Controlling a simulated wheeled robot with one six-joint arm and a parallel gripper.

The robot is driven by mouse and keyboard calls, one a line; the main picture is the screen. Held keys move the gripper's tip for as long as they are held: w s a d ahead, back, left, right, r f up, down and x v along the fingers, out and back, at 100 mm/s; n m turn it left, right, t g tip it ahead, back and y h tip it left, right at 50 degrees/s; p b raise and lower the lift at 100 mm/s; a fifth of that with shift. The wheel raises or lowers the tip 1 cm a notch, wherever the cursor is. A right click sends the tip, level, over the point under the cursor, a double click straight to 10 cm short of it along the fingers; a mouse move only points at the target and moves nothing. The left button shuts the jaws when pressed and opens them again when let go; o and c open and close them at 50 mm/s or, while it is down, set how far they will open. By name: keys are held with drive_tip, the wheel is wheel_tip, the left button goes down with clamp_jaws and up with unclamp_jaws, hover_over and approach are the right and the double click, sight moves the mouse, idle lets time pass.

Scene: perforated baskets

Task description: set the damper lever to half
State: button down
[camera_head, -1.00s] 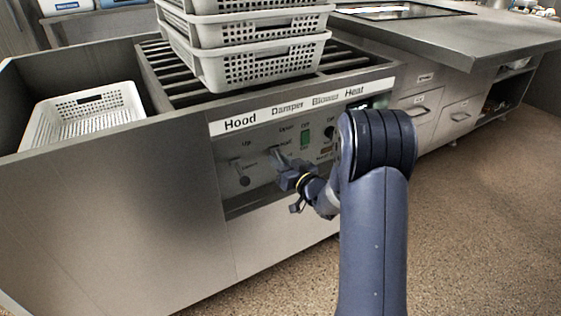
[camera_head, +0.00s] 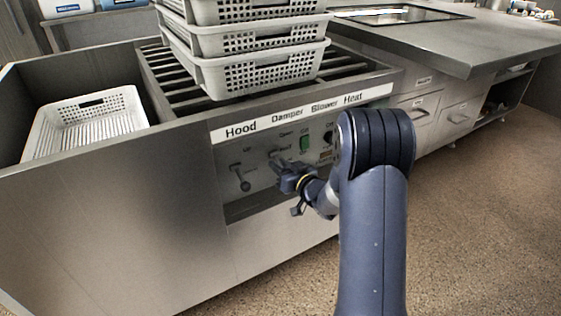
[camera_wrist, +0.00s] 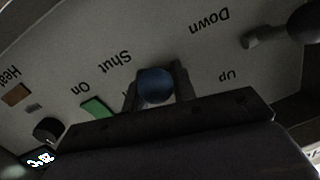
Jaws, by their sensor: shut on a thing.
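The damper lever sits under the "Damper" label on the control panel (camera_head: 250,205). Its round bluish knob (camera_wrist: 155,86) shows in the wrist view between the two fingers of my gripper (camera_wrist: 157,84), near the word "Shut". My gripper (camera_head: 283,165) is shut on the lever in front of the panel. In the head view the gripper hides most of the lever, so its exact setting cannot be told there. The wrist view is upside down, and the body of my gripper covers part of the lettering.
The hood lever (camera_head: 242,180) stands left of my gripper. The green blower switch (camera_head: 304,143) and the heat knob (camera_head: 328,137) are to the right. Stacked perforated baskets (camera_head: 255,72) stand above the panel. Another basket (camera_head: 130,100) lies at left.

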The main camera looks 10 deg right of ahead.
drive_tip(key=shift+s+r+g+h+p, duration=0.15)
drive_tip(key=shift+r+g+h+p, duration=0.75)
drive_tip(key=shift+p, duration=3.35)
drive_tip(key=g+p, duration=0.2)
drive_tip(key=p, duration=0.1)
drive_tip(key=shift+r, duration=0.15)
drive_tip(key=shift+p, duration=0.7)
drive_tip(key=shift+g+p, duration=0.5)
drive_tip(key=shift+p, duration=0.45)
drive_tip(key=c, duration=1.2)
unclamp_jaws()
drive_tip(key=shift+s+d, duration=0.1)
